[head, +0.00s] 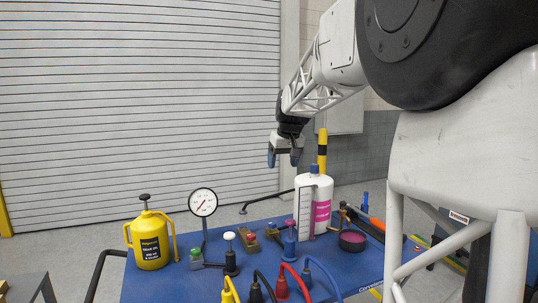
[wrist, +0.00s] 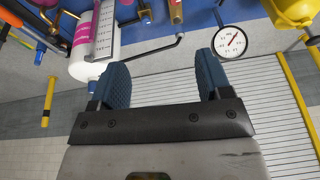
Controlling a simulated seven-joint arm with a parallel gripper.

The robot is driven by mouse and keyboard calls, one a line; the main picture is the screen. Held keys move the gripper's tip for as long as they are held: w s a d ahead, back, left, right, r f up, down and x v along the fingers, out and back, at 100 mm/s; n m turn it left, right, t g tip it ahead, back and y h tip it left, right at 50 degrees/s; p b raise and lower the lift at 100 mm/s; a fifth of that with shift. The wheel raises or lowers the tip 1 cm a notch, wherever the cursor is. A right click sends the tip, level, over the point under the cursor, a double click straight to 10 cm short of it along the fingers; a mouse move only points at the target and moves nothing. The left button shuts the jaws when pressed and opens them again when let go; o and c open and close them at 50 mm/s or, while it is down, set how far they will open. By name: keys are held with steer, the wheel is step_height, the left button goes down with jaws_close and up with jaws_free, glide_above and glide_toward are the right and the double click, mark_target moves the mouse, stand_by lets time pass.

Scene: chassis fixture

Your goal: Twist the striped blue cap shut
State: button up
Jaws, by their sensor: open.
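A small blue piece (wrist: 92,87) shows at the neck end of the white bottle (wrist: 85,66) in the wrist view, partly hidden by a finger. It looks like the blue cap, but I cannot make out stripes. In the head view the white bottle (head: 321,188) with a pink label stands upright on the blue table, and its small top (head: 314,168) is too small to read. My gripper (head: 284,162) is open and empty, in the air just left of the bottle top. Its two blue ridged fingers show in the wrist view (wrist: 160,68), apart with nothing between them.
A yellow jug (head: 151,240) and a dial gauge (head: 203,203) stand at the left of the blue table (head: 185,285). A blue fitting with a purple knob (head: 290,238) is in front of the bottle. Several coloured hoses arch along the front edge. A shutter door is behind.

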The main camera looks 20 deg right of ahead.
steer(key=w+d+f, duration=0.1)
steer(key=w+d, duration=1.3)
steer(key=t, duration=0.1)
glide_above(315, 165)
steer(key=s+d, duration=0.1)
steer(key=s, duration=0.2)
steer(key=f, duration=0.5)
steer(key=shift+w+f, duration=0.1)
steer(key=shift+w, duration=0.15)
steer(key=shift+f, duration=0.15)
steer(key=shift+x, duration=3.75)
steer(key=c, duration=1.1)
steer(key=shift+a+f+m+h, duration=0.1)
steer(key=shift+m+h, duration=0.7)
steer(key=shift+m, duration=1.1)
steer(key=shift+c, duration=0.2)
